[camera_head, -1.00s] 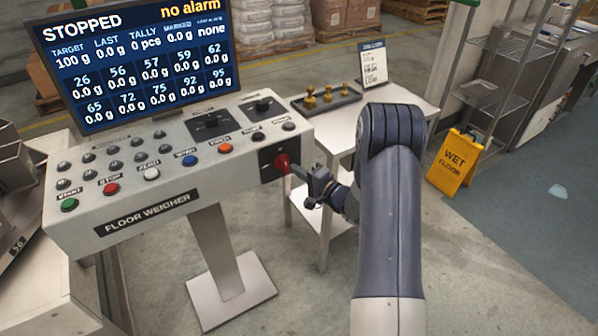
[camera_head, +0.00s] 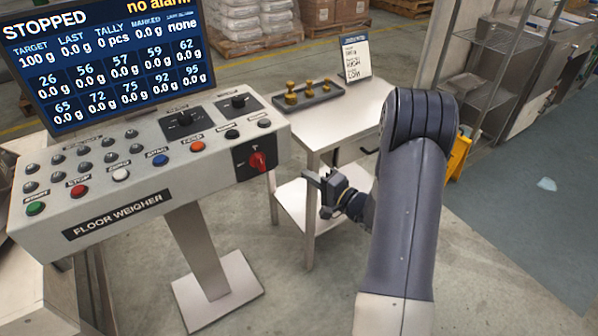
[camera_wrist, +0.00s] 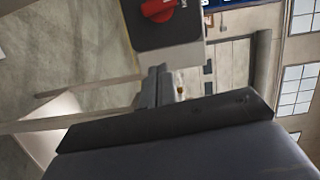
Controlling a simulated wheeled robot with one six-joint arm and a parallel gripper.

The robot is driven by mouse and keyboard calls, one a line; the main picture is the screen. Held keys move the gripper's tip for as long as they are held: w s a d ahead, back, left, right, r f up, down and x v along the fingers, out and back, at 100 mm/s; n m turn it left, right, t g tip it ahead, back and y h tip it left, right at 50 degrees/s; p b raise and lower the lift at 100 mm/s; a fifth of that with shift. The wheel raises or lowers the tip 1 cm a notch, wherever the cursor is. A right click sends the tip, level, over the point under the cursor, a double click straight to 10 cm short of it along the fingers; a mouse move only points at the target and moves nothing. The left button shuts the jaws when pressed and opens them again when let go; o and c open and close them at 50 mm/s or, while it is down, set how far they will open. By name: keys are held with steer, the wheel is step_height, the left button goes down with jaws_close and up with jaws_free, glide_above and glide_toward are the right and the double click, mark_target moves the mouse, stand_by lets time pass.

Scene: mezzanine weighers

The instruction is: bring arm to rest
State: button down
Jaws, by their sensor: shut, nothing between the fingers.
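My gripper (camera_head: 312,180) is shut and empty. In the head view it hangs in front of the small side table, to the right of and below the red rotary switch (camera_head: 258,162), apart from it. The red switch is on a dark plate at the right end of the floor weigher console (camera_head: 150,180). In the wrist view the red switch (camera_wrist: 158,10) shows at the top, beyond my shut fingers (camera_wrist: 158,85). My arm is bent, with its elbow raised on the right of the head view.
A display (camera_head: 100,55) above the console reads STOPPED and no alarm. The side table (camera_head: 345,118) holds a tray (camera_head: 325,97) of brass weights and a sign card (camera_head: 356,55). A yellow wet floor sign (camera_head: 460,157) stands partly behind my arm. Floor at the lower right is clear.

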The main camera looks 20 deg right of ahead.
steer(key=shift+s+d, duration=0.25)
steer(key=shift+s, duration=0.2)
steer(key=p+x, duration=0.1)
steer(key=x, duration=0.8)
steer(key=shift+w+a, duration=0.1)
steer(key=shift+w, duration=0.15)
steer(key=shift+w+a+f, duration=0.1)
steer(key=shift+w+a, duration=0.05)
steer(key=shift+a, duration=0.1)
